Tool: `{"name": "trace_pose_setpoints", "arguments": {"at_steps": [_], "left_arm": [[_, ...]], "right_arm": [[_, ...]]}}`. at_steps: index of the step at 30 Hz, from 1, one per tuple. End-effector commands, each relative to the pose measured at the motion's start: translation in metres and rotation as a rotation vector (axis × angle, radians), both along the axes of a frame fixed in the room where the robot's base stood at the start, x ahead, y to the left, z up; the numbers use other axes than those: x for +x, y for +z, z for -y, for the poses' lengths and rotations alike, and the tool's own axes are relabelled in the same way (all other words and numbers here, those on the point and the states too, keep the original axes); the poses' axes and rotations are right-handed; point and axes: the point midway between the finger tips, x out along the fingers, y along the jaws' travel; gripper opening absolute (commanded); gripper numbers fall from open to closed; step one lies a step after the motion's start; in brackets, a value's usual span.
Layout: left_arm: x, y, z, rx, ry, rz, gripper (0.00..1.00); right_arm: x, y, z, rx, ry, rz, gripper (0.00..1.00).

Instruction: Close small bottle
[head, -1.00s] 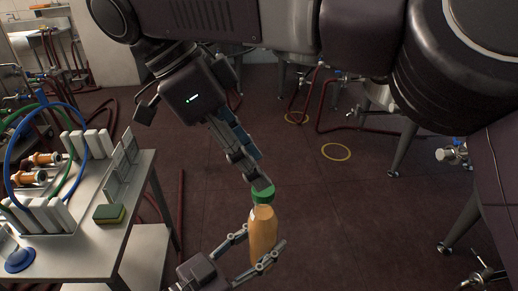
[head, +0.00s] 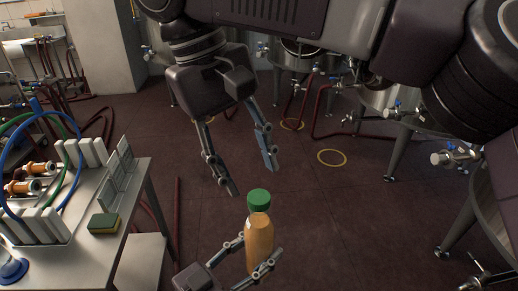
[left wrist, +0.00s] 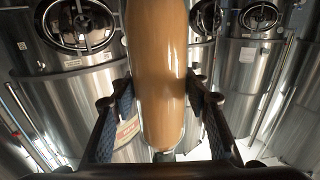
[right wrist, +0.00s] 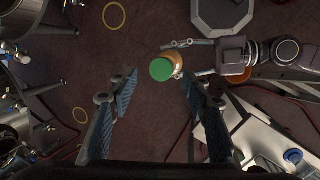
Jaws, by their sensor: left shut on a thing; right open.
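The small bottle (head: 259,240) is filled with orange-brown liquid and stands upright in the head view. Its green cap (head: 259,199) sits on top of its neck. My left gripper (head: 254,262) is shut around the bottle's body, and its fingers flank the bottle (left wrist: 158,75) in the left wrist view. My right gripper (head: 253,178) is open and empty, above and to the left of the cap. In the right wrist view the green cap (right wrist: 161,69) shows from above, beyond the open fingers.
A metal table (head: 90,255) at the left carries a sponge (head: 103,223), white racks and coiled hoses. Steel tanks (head: 385,100) stand at the back and right. Red hoses and yellow rings (head: 332,157) lie on the dark floor.

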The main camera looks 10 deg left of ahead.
Motion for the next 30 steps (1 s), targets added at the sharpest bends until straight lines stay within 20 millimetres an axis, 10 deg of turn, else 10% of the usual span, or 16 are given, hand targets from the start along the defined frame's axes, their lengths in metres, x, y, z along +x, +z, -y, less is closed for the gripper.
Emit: {"name": "trace_pose_setpoints", "arguments": {"at_steps": [30], "left_arm": [[0.000, 0.003, 0.000, -0.002, 0.000, 0.006, 0.00]], "right_arm": [[0.005, 0.020, 0.012, 0.132, 1.901, -0.342, 0.45]]}}
